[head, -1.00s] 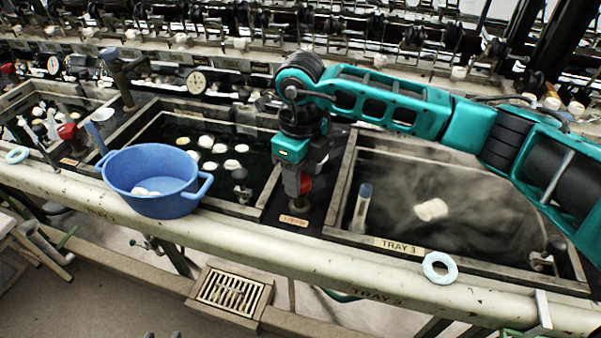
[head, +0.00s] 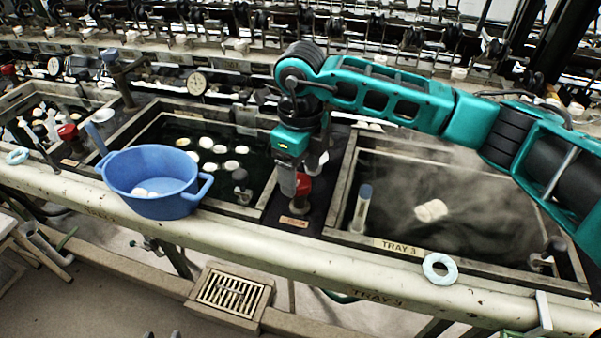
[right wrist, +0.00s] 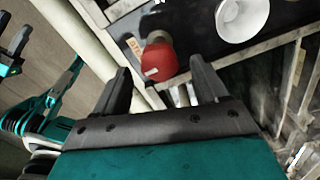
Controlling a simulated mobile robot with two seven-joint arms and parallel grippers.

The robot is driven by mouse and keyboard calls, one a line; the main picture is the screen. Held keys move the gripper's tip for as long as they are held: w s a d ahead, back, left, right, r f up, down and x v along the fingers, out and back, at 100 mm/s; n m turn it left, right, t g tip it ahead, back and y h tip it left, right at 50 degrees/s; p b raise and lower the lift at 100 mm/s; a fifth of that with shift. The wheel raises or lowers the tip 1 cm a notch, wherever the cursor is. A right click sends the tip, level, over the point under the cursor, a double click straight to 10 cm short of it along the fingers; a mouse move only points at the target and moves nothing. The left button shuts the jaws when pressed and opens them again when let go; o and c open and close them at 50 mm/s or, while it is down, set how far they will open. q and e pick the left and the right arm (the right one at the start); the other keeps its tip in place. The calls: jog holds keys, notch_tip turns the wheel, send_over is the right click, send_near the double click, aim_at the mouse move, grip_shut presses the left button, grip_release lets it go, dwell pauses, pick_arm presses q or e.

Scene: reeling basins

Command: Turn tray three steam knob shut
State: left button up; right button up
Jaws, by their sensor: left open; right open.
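The red steam knob (head: 302,186) stands on the dark strip between the middle basin and the tray 3 basin (head: 385,245), above a small tan label. In the right wrist view the red knob (right wrist: 160,62) lies just beyond and between the fingertips, with a pale mark on its face. My right gripper (head: 291,188) points down at the knob, open and empty. In the right wrist view its two dark fingers (right wrist: 162,80) are apart; contact cannot be told. My left gripper (right wrist: 12,32) shows only at the left edge of that view, open, away from the knob.
A blue basin (head: 150,180) sits on the front rail left of the knob. A pale blue ring (head: 440,268) lies on the rail at tray 3. Reeling machinery runs along the back.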

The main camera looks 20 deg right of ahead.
aim_at(301, 180)
notch_tip(301, 180, up, 12)
jog(key=shift+f, duration=0.25)
dwell(0.4)
